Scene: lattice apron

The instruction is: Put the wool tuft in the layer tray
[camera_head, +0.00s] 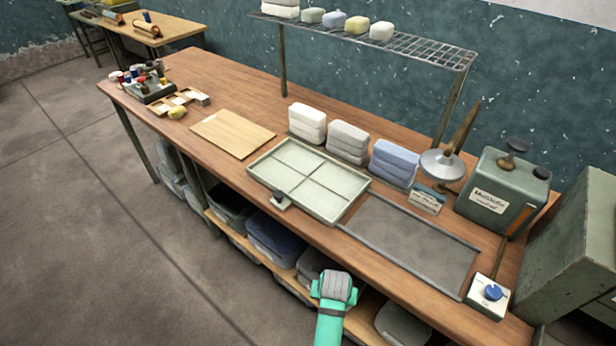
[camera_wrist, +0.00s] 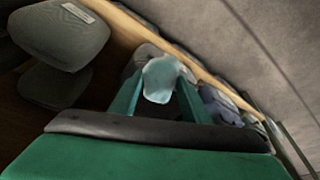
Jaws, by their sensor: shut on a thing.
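My gripper (camera_wrist: 160,92) is shut on a pale blue-white wool tuft (camera_wrist: 161,78), which shows between its green fingers in the wrist view. In the head view my gripper (camera_head: 336,276) is low, in front of the bench's front edge and near the lower shelf. The tuft cannot be made out there. The layer tray, which I take to be the pale green tray (camera_head: 277,173) divided into four compartments, lies on the bench, up and to the left of my gripper. Its compartments look empty, and a small dark-knobbed piece sits at its front edge.
Folded white, grey and blue stacks (camera_head: 348,141) stand behind the tray. A wooden board (camera_head: 232,134) lies left of it and a grey metal sheet (camera_head: 412,243) right. A green canister (camera_head: 503,191) stands far right. Bins (camera_head: 273,239) fill the lower shelf (camera_head: 248,252).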

